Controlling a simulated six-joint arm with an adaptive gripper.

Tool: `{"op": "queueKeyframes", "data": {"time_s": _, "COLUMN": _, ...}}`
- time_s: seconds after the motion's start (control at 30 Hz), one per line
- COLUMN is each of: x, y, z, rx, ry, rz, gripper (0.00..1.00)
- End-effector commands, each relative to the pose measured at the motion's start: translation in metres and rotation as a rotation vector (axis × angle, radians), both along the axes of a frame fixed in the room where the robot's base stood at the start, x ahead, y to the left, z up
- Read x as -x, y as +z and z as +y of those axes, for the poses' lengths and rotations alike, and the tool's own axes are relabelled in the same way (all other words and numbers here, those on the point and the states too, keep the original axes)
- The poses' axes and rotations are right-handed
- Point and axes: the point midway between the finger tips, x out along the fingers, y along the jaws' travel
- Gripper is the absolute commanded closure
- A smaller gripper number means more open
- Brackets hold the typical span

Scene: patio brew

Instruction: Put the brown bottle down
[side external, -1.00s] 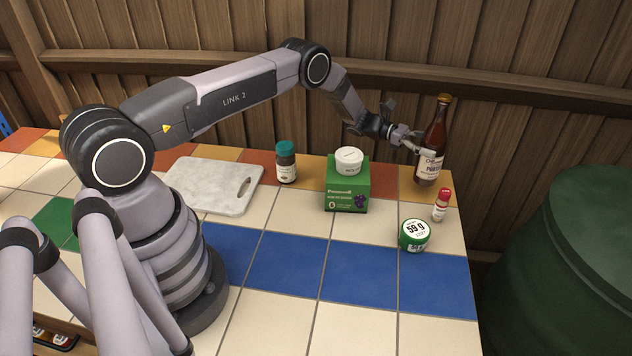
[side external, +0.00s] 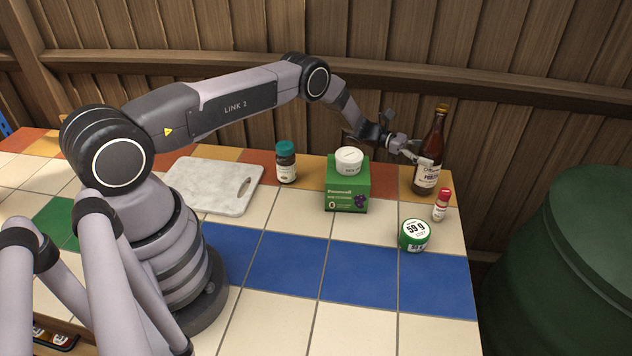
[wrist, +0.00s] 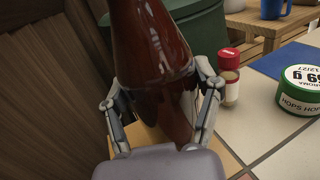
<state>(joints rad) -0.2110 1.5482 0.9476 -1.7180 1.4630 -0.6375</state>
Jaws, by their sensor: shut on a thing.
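The brown bottle (side external: 433,145) stands upright at the far right corner of the tiled table in the side view, with a gold cap and a pale label. My gripper (side external: 420,158) is shut on the bottle from its left side. In the wrist view, the bottle (wrist: 152,60) fills the middle, with a finger of my gripper (wrist: 163,108) against each side. The bottle's base is hidden in the wrist view. In the side view its base is at or very near the tabletop; I cannot tell whether it touches.
A small red-capped bottle (side external: 441,206) stands close to the brown bottle's right. A green hops tin (side external: 413,236) is nearer the front. A green box (side external: 347,190) with a white jar (side external: 348,160) on top stands left, then a teal-capped jar (side external: 286,163) and a marble board (side external: 212,186).

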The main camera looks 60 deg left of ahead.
Motion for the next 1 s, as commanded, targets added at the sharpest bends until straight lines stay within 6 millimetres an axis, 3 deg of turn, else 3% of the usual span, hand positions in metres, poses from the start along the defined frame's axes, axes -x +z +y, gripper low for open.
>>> {"op": "queueKeyframes", "data": {"time_s": 0.47, "x": -0.001, "y": -0.008, "z": 0.000, "rx": 0.002, "ry": 0.000, "rz": -0.003, "gripper": 0.76}}
{"op": "queueKeyframes", "data": {"time_s": 0.5, "x": -0.001, "y": -0.007, "z": 0.000, "rx": 0.002, "ry": 0.000, "rz": -0.003, "gripper": 0.30}}
{"op": "queueKeyframes", "data": {"time_s": 0.7, "x": 0.000, "y": -0.008, "z": 0.000, "rx": 0.001, "ry": 0.000, "rz": -0.001, "gripper": 0.05}}
{"op": "queueKeyframes", "data": {"time_s": 1.0, "x": 0.001, "y": -0.010, "z": 0.000, "rx": -0.001, "ry": 0.000, "rz": 0.004, "gripper": 0.05}}
